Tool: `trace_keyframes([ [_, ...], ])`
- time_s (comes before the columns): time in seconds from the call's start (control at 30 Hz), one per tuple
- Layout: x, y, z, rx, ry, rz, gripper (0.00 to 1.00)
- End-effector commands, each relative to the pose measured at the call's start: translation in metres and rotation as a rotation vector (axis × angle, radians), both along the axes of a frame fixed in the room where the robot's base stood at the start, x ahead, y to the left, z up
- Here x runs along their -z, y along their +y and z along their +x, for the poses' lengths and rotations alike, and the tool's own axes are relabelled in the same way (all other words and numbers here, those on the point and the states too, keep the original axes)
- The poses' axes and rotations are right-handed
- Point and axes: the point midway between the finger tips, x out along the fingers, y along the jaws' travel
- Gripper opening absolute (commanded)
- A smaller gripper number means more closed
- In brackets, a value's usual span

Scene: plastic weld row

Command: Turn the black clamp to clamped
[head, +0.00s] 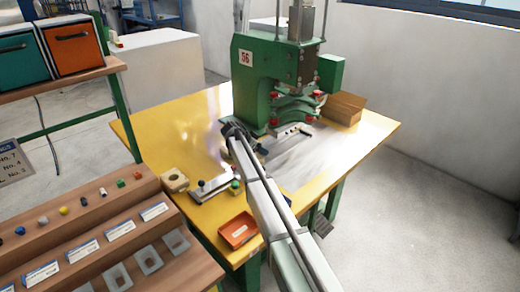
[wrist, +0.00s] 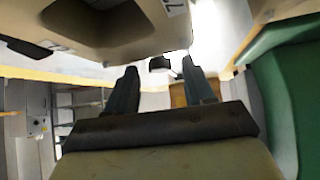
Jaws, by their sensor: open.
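My gripper (head: 233,129) is at the end of my arm, close to the left side of the green weld machine (head: 252,75) and above the yellow table. In the wrist view its two dark fingers (wrist: 160,88) are apart with nothing held between them. A small black part (wrist: 159,63) shows beyond the gap between the fingertips, apart from them. I cannot tell whether it is the black clamp. A small dark handle-like part (head: 304,131) shows at the machine's lower front in the head view. Its clamp position is too small to tell.
The yellow table (head: 205,125) has bare room left of the machine. An orange-red tray (head: 238,230), a small beige block (head: 174,180) and a metal fixture (head: 212,188) are near its front. A cardboard box (head: 343,108) stands right of the machine. A wooden rack (head: 95,222) is at left.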

Motion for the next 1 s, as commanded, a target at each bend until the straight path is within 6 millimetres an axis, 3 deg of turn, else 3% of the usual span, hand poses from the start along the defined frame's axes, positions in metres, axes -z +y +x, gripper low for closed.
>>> trace_keyframes([
  [0.17,-0.0001,0.0001,-0.0001,0.0,0.0,0.0,0.52],
  [0.7,-0.0004,0.0004,-0.0002,0.0,0.0,0.0,0.0],
  [1.0,-0.0004,-0.0004,-0.0016,-0.028,-0.001,0.001,0.0],
])
